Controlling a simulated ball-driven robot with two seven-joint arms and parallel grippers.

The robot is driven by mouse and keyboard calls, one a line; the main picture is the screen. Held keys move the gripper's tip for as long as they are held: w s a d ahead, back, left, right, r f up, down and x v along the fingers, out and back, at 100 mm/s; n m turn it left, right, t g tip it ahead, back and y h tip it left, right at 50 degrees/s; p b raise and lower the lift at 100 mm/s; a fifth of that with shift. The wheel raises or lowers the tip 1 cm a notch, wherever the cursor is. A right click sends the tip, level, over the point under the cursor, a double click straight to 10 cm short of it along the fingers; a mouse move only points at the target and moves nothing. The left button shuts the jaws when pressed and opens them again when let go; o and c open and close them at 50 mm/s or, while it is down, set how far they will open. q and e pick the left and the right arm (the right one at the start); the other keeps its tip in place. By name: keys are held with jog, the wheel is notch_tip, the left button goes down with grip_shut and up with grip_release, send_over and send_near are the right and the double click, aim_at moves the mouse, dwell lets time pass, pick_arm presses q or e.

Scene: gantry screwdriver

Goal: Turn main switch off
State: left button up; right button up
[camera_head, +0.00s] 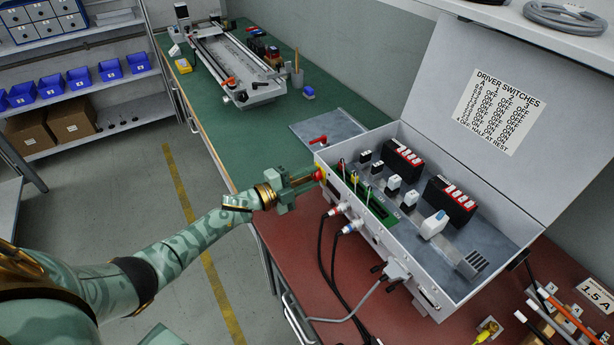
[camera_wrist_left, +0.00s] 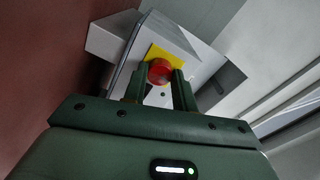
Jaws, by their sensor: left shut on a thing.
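The main switch is a red knob on a yellow plate on the left end face of the open grey control box (camera_head: 440,300). The red knob (camera_head: 318,174) shows at the tips of my left gripper (camera_head: 308,179). In the left wrist view the red knob (camera_wrist_left: 160,71) sits between the two green fingers, in front of the yellow plate (camera_wrist_left: 158,55). My left gripper (camera_wrist_left: 160,84) is shut on the knob. The knob's exact turn angle cannot be told. My right gripper is not in view.
The box lid (camera_head: 450,70) stands open with a driver switches sheet (camera_head: 500,110). Black cables (camera_head: 324,255) hang from the box front. A gantry machine (camera_head: 235,68) stands on the green bench. A small red-handled part (camera_head: 318,140) lies near the box's back left corner.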

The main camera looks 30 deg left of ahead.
pick_arm(q)
jog(key=shift+a+n, duration=0.1)
jog(key=shift+n, duration=0.6)
jog(key=o, duration=1)
jog(key=shift+f, duration=0.1)
jog(key=shift+c, duration=0.2)
jog(key=p+v, duration=0.3)
jog(key=v, duration=1.3)
jog(key=shift+s, duration=0.2)
jog(key=shift+n, duration=0.3)
